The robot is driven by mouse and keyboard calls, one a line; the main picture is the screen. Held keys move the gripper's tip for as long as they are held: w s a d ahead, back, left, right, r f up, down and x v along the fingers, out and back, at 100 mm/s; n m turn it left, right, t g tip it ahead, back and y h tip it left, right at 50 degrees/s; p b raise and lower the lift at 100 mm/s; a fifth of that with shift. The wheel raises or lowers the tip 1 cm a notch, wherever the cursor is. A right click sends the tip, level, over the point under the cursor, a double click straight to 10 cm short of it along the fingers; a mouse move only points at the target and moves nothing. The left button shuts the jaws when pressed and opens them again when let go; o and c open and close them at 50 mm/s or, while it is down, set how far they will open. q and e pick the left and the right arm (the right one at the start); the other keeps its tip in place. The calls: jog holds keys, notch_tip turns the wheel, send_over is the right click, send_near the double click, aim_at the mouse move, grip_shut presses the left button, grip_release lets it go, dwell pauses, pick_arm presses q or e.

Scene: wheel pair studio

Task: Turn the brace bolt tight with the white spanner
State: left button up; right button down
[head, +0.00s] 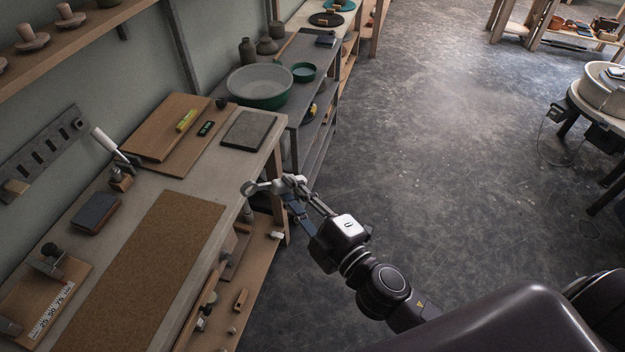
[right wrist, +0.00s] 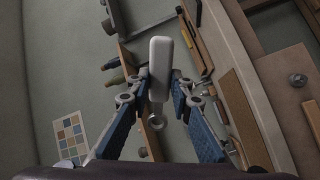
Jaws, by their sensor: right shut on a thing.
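My right gripper (head: 283,187) is held out beyond the front edge of the workbench. It is shut on the white spanner (head: 257,187), whose pale ring end points left toward the bench edge. In the right wrist view the spanner (right wrist: 160,62) lies between the two blue-padded fingers (right wrist: 158,100). I cannot make out the brace bolt for certain. A small dark knob (head: 248,213) sits by the bench edge just below the spanner. My left gripper is not in view.
The workbench (head: 222,182) carries a brown mat (head: 150,270), boards (head: 165,135), a dark slab (head: 248,130) and a white-handled tool (head: 105,141). A lower shelf (head: 262,262) holds small items. A large basin (head: 259,85) stands further back.

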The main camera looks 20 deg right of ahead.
pick_arm(q)
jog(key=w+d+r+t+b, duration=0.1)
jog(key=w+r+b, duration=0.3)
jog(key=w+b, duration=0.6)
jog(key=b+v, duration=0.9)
jog(key=b, duration=0.2)
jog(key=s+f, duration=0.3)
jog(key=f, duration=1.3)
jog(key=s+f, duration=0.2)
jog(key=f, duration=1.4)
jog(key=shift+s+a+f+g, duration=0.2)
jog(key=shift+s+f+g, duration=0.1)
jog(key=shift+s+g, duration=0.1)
pick_arm(e)
jog(key=w+a+f+g+y, duration=0.1)
jog(key=a+f+g+y, duration=0.1)
jog(key=f, duration=0.9)
jog(key=w+a+f+g+y, duration=0.1)
jog(key=f+y, duration=0.3)
jog(key=f, duration=0.8)
jog(key=a+f+g+y, duration=0.3)
jog(key=a+f, duration=0.1)
jog(key=f, duration=0.7)
jog(key=shift+w+f+n+g, duration=0.2)
jog(key=shift+w+n+g, duration=0.1)
jog(key=shift+w, duration=0.1)
jog(key=shift+a, duration=0.15)
